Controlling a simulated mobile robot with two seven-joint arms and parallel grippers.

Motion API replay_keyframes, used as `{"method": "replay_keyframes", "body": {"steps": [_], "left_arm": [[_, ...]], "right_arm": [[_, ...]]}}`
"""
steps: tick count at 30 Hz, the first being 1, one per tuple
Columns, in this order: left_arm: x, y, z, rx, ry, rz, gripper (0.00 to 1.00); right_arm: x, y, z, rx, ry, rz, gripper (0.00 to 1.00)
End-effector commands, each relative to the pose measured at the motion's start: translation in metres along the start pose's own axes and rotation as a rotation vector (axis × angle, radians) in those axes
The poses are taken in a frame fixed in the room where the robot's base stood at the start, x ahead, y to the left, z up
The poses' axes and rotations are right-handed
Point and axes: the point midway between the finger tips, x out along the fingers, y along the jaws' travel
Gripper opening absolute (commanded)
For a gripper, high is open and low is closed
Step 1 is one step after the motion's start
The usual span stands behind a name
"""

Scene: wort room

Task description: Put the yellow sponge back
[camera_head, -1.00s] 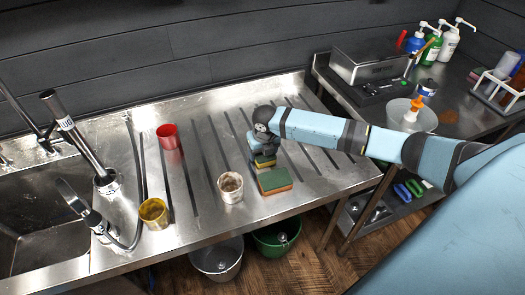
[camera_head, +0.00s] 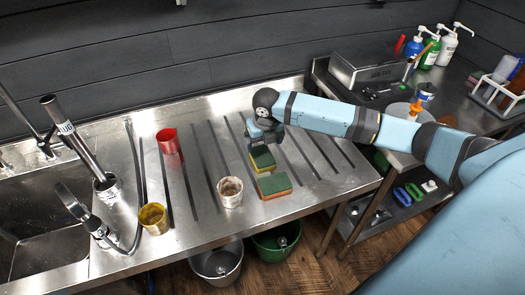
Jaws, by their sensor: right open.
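The yellow sponge (camera_head: 262,159), with a green top, lies on the ridged steel drainboard (camera_head: 325,178). It sits just behind a second sponge (camera_head: 274,186), which has a green top and an orange body. My right gripper (camera_head: 262,143) is open above the far edge of the yellow sponge and points down. The gripper's fingers are small here, and I cannot tell whether they touch the sponge. My left gripper is not in view.
A worn white cup (camera_head: 230,193), a red cup (camera_head: 168,141) and a yellow cup (camera_head: 154,218) stand left of the sponges. The sink (camera_head: 45,250) and taps are at the left. Two buckets (camera_head: 217,265) (camera_head: 277,240) stand below. The right of the drainboard is clear.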

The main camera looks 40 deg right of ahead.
Motion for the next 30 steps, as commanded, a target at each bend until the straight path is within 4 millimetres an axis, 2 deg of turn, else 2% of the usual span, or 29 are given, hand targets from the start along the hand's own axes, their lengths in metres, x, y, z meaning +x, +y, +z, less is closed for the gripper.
{"method": "replay_keyframes", "body": {"steps": [3, 9, 26, 30], "left_arm": [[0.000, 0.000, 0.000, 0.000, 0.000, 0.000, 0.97], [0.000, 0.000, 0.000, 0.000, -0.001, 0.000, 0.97], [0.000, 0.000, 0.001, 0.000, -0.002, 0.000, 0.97], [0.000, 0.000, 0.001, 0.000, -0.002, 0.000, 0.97]], "right_arm": [[-0.022, 0.000, 0.000, 0.000, -0.001, 0.000, 0.93], [-0.040, 0.000, 0.000, 0.000, 0.001, 0.000, 0.93], [-0.042, 0.000, 0.000, 0.001, 0.001, 0.000, 0.93], [-0.035, 0.013, -0.014, 0.045, 0.003, 0.015, 0.93]]}}
